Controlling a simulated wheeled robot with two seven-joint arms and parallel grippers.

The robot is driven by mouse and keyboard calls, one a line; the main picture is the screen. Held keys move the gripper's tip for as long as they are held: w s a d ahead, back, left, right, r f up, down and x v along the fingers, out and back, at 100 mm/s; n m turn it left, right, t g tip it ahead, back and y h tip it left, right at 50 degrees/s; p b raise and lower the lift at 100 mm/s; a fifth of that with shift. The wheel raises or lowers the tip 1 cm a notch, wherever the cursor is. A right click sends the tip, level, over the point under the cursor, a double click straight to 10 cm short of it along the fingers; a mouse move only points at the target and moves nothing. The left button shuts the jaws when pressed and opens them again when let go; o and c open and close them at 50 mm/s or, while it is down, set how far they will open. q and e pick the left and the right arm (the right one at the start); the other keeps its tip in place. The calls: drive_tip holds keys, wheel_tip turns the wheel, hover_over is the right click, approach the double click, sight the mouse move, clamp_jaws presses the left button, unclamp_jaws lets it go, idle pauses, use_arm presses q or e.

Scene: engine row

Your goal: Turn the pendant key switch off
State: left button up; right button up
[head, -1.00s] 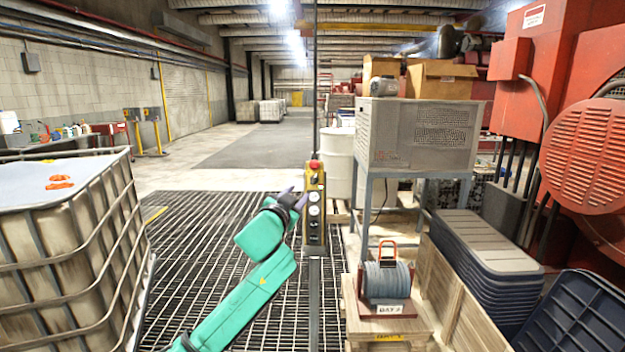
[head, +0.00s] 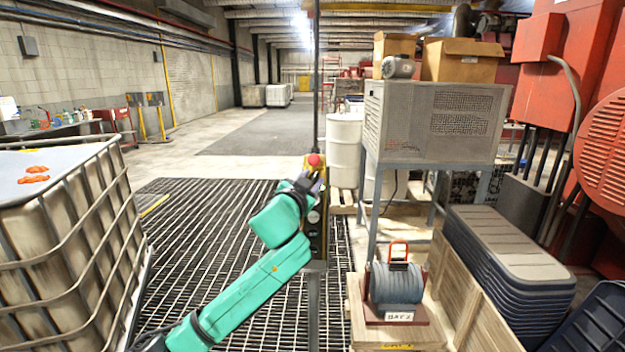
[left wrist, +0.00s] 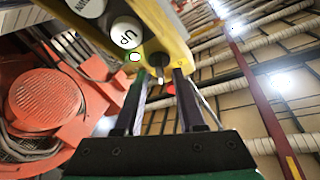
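The yellow-and-black pendant (head: 325,170) hangs at the middle of the head view, with a red mushroom button (head: 314,160) on top. My left gripper (head: 312,182) is at its upper front and hides part of its face. A small key switch (left wrist: 160,75) shows between the two dark fingertips of my left gripper (left wrist: 160,82). The fingers stand apart, with gaps beside the key. My right gripper is out of view.
A caged tank (head: 75,215) stands at left.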

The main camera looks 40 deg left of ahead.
use_arm(q)
drive_tip(key=shift+s+r, duration=0.1)
clamp_jaws()
drive_tip(key=shift+d+f+n+y+b, duration=0.1)
drive_tip(key=shift+f+n+y+b, duration=0.05)
drive_tip(key=shift+n+y+b, duration=0.6)
drive_tip(key=shift+d+f+n+y+b, duration=0.2)
drive_tip(key=shift+n+b, duration=0.3)
drive_tip(key=shift+n, duration=0.45)
drive_tip(key=n+b, duration=0.1)
drive_tip(key=n+g+y+b, duration=0.1)
drive_tip(key=n, duration=0.1)
drive_tip(key=n+y+b, duration=0.1)
drive_tip(key=shift+w+n+g, duration=0.25)
drive_tip(key=shift+n+g, duration=0.05)
drive_tip(key=shift+n, duration=0.1)
drive_tip(key=n+g+y+b, duration=0.1)
drive_tip(key=n, duration=0.1)
drive_tip(key=n+y+b, duration=0.1)
drive_tip(key=n, duration=0.1)
drive_tip(key=shift+n+g+b, duration=0.3)
drive_tip(key=shift+n+g, duration=0.1)
drive_tip(key=shift+d+r+n+g+y+b, duration=0.15)
drive_tip(key=shift+n+g+y+b, duration=0.5)
drive_tip(key=shift+n, duration=0.85)
drive_tip(key=shift+r+n+g, duration=0.1)
drive_tip(key=shift+n+g, duration=0.15)
drive_tip(key=shift+n, duration=0.05)
